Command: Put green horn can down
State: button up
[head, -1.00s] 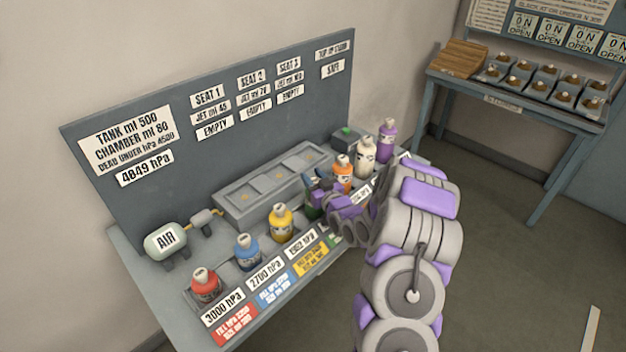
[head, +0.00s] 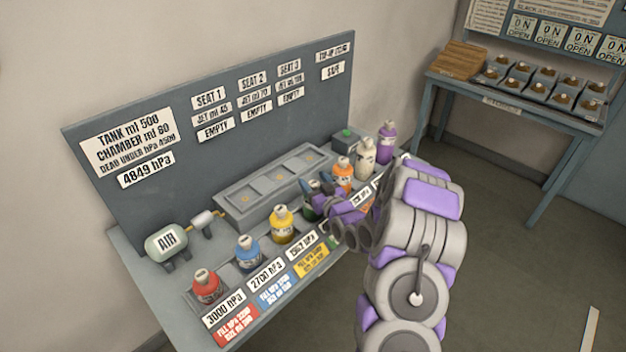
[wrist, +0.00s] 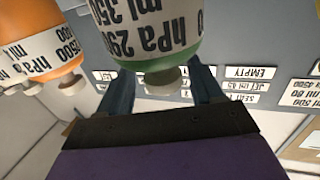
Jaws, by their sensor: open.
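The green horn can (head: 311,208) stands in the row on the bench, between the yellow can (head: 282,226) and the orange can (head: 342,176). My gripper (head: 322,186) is open at the green can's upper right, partly covering it. In the wrist view the green can (wrist: 155,55) appears upside down, with a white label and a green band. Its end reaches between my two open fingers (wrist: 163,88). I cannot tell whether the fingers touch it.
Red (head: 206,287), blue (head: 248,252), cream (head: 365,158) and purple (head: 386,144) cans share the row. Behind it is a grey block with three empty seats (head: 308,156), then an upright panel (head: 230,110). An air tank (head: 166,243) stands at left.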

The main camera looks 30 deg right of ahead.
jog(key=s+g, duration=0.1)
jog(key=s, duration=0.2)
jog(key=s+a+n+g+p, duration=0.1)
jog(key=s, duration=0.2)
jog(key=s+g, duration=0.1)
jog(key=s, duration=0.2)
jog(key=shift+s+a+f+n, duration=0.1)
jog(key=shift+s+a+n, duration=0.2)
jog(key=shift+a+n, duration=0.1)
jog(key=s+a+r+g, duration=0.4)
jog(key=s+a+g, duration=0.1)
jog(key=s, duration=0.8)
jog(key=s+a+r+m+g, duration=0.1)
jog(key=s+a+r+g, duration=0.4)
jog(key=s, duration=0.8)
jog(key=s+a+r+m+g, duration=0.1)
jog(key=s+a+r+g, duration=0.3)
jog(key=s, duration=0.9)
jog(key=a+g, duration=0.2)
jog(key=a, duration=0.2)
jog(key=shift+s+a+r+g+h, duration=0.2)
jog(key=shift+r+g+h, duration=0.1)
jog(key=shift+r+g, duration=0.1)
jog(key=shift+w, duration=0.1)
